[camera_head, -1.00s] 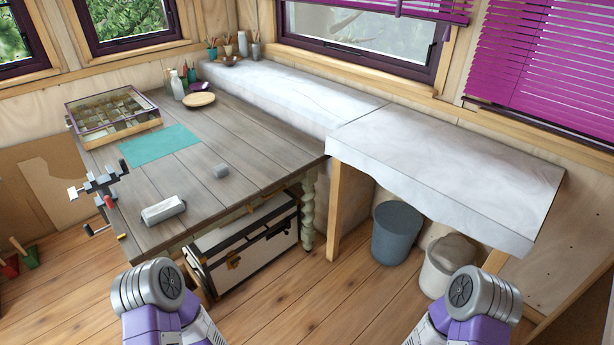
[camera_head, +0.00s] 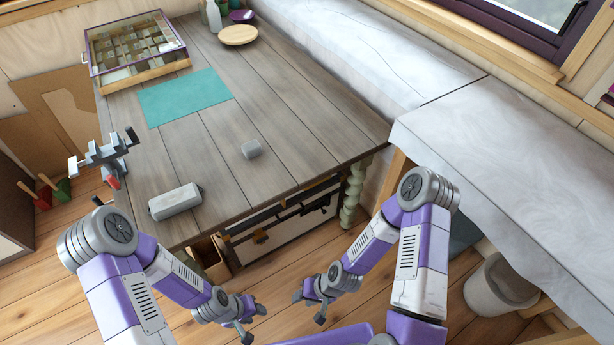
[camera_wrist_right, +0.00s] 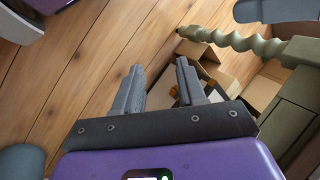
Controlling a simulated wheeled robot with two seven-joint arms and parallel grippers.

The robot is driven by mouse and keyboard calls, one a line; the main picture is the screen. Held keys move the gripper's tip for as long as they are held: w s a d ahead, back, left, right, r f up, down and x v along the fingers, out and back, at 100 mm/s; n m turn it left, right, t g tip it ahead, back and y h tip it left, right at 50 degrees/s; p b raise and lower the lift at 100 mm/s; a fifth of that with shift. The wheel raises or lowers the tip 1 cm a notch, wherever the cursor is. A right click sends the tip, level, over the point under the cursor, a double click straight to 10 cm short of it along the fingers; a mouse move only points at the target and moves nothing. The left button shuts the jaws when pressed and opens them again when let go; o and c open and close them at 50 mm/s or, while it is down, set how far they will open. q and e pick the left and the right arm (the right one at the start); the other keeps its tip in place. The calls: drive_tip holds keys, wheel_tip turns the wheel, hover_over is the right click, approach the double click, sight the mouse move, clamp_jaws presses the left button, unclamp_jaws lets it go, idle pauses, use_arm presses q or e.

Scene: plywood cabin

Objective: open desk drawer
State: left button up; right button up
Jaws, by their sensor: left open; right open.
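The desk is a grey plank table (camera_head: 225,140) with turned green legs. Its front edge runs from the lower left to the right in the head view. Under that edge is shadow and a black-and-white chest; I cannot make out a drawer front or handle. My left gripper (camera_head: 253,322) is open and empty, low in front of the desk. My right gripper (camera_head: 308,308) is open and empty, just right of it, apart from the desk. In the right wrist view its two fingers (camera_wrist_right: 159,70) stand apart over the floor, and a green desk leg (camera_wrist_right: 235,42) shows beyond.
A white-and-black chest (camera_head: 285,228) and a cardboard box (camera_head: 208,256) stand under the desk. A vise (camera_head: 108,158) is at the left edge. A white counter (camera_head: 520,150) stands right.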

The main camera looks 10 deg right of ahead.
drive_tip(key=w+a+r+m+t+y, duration=0.2)
drive_tip(key=w+t, duration=0.1)
drive_tip(key=w, duration=0.5)
drive_tip(key=w+a+r+m+t+y, duration=0.1)
drive_tip(key=w+a+m+t+y, duration=0.15)
drive_tip(key=w, duration=0.55)
drive_tip(key=w+d+r+m+t+h+b, duration=0.1)
drive_tip(key=w+d+r+m+t+h, duration=0.2)
drive_tip(key=w+d, duration=0.5)
drive_tip(key=w+d+r+m+t+h, duration=0.2)
drive_tip(key=w+d+m+t, duration=0.25)
drive_tip(key=d, duration=0.75)
drive_tip(key=w+a+f+n+b, duration=0.1)
drive_tip(key=w+a, duration=0.1)
drive_tip(key=w, duration=0.4)
drive_tip(key=shift+w+f+t, duration=0.35)
drive_tip(key=shift+t, duration=0.05)
clamp_jaws()
